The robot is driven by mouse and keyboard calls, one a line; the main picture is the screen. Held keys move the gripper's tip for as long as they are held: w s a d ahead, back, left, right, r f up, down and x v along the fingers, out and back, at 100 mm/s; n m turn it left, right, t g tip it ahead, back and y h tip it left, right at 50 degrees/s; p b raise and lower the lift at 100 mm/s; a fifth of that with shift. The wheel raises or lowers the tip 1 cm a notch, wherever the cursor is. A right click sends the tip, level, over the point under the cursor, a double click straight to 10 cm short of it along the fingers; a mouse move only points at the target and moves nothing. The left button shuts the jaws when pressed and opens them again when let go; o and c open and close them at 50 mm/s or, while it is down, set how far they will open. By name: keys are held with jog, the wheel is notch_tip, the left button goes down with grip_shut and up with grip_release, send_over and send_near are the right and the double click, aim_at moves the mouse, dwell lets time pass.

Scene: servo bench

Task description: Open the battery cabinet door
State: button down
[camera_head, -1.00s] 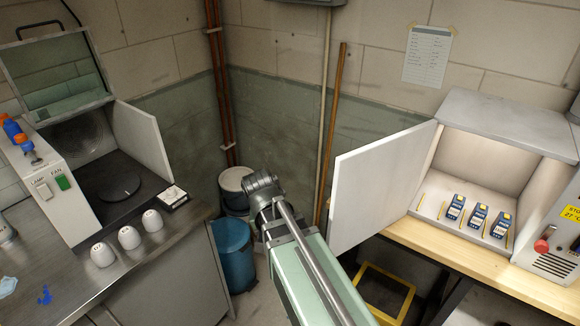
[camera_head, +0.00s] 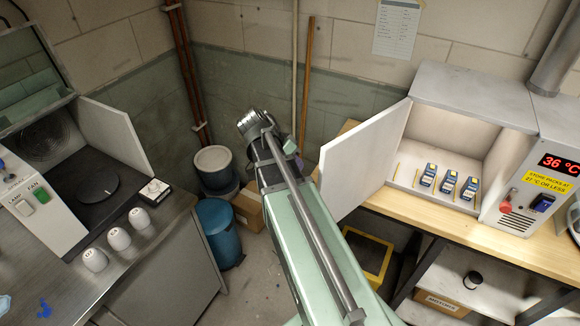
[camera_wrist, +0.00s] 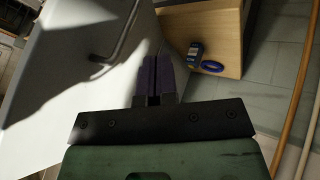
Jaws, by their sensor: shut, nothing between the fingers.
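The battery cabinet (camera_head: 470,95) is a pale box on the wooden bench at the right of the head view. Its white door (camera_head: 362,162) stands swung wide open to the left, showing the lit interior. In the wrist view the door's pale face (camera_wrist: 65,75) fills the left side, with a bar handle (camera_wrist: 122,40) on it. My gripper (camera_wrist: 155,62) shows there as two dark purple fingers, shut and empty, beside the door's edge and apart from the handle. Whether the fingers touch the door is unclear. In the head view my arm mostly hides the gripper.
Several blue battery packs (camera_head: 449,183) stand inside the cabinet. A red 36 °C display (camera_head: 560,165) is on the unit at its right. In the wrist view a battery (camera_wrist: 196,50) and blue ring (camera_wrist: 212,67) lie on wood. A blue bin (camera_head: 218,232) stands left of my arm.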

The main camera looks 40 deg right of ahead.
jog(key=s+d+f+b, duration=0.2)
jog(key=s+d+f, duration=0.1)
jog(key=s, duration=0.2)
jog(key=shift+s+f, duration=0.2)
jog(key=shift+f, duration=0.05)
